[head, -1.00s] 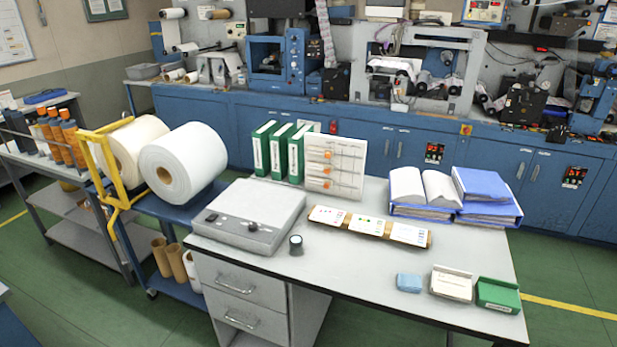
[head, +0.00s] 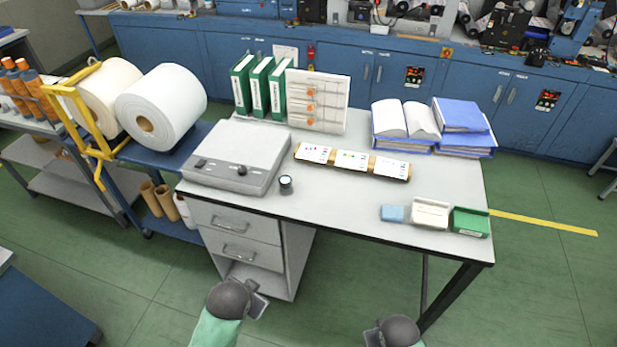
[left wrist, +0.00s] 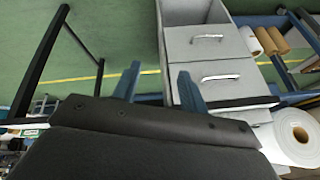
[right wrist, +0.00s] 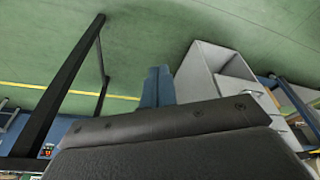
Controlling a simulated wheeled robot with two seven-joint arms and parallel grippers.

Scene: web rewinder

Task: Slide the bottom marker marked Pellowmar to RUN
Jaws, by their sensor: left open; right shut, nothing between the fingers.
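A white upright board (head: 335,105) stands at the back of the desk, with rows of rails and orange markers stacked along its left part. The bottom marker (head: 310,122) sits towards the left on the lowest rail. Its lettering is too small to read. My left gripper (left wrist: 158,85) is open and empty in the left wrist view, facing the drawer unit (left wrist: 205,60) below the desk. My right gripper (right wrist: 158,85) is shut and empty in the right wrist view. Both are low in front of the desk, well away from the board.
The desk (head: 340,205) holds a grey device with a knob (head: 238,160), a small dark round object (head: 286,184), a rack of cards (head: 350,162), green binders (head: 260,88), and blue folders (head: 465,150). A blue block (head: 392,213) lies near the front edge. Bare desktop lies around the rack.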

